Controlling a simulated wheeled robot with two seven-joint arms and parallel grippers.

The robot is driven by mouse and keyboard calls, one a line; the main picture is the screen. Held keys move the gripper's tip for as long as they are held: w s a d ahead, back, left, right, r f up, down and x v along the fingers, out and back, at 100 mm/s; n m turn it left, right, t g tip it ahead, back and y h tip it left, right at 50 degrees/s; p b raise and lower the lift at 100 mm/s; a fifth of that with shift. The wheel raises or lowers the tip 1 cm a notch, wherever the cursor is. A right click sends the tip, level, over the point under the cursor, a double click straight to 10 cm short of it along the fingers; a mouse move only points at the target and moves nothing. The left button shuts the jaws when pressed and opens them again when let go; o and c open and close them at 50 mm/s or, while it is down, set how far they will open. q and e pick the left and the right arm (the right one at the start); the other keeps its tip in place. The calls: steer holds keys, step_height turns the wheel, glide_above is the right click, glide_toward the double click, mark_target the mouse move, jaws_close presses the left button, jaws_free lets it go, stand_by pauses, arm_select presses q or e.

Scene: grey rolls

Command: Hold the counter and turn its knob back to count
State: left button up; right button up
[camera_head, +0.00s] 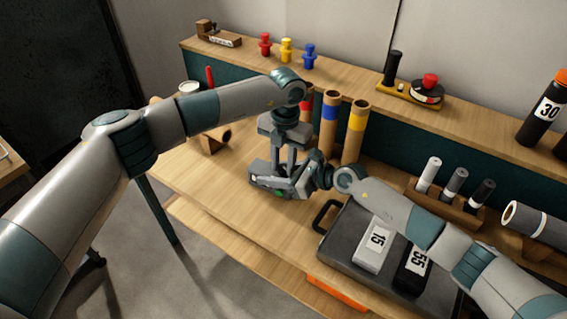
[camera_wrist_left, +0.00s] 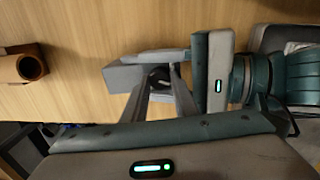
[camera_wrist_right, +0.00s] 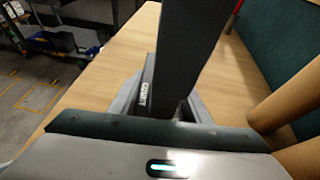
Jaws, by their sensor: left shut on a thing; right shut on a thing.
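The counter (camera_wrist_left: 122,77) is a small grey box low over the bench, mostly hidden by my grippers in the head view. The right wrist view shows its lettered face (camera_wrist_right: 147,88), partly covered. My left gripper (camera_head: 285,168) reaches down from above. Its fingers (camera_wrist_left: 160,82) are closed at a dark round part on the counter's top, which looks like the knob (camera_wrist_left: 159,76). My right gripper (camera_head: 283,183) comes in from the right. Its fingers (camera_wrist_right: 165,105) are shut on the counter's body from the side. The exact contacts are partly hidden.
Tubes with red, blue (camera_head: 329,122) and yellow (camera_head: 355,133) bands stand just behind my grippers. A short brown roll (camera_head: 213,139) lies to the left. A dark case (camera_head: 345,232) with labelled blocks lies under my right forearm. The bench is bare at front left.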

mark_target(283, 168)
arm_select(q)
steer(key=m, duration=0.6)
steer(key=shift+w+a+m, duration=0.1)
steer(key=shift+m, duration=0.2)
stand_by(0.4)
steer(key=o, duration=0.8)
step_height(283, 168, up, 12)
steer(key=shift+s, duration=0.2)
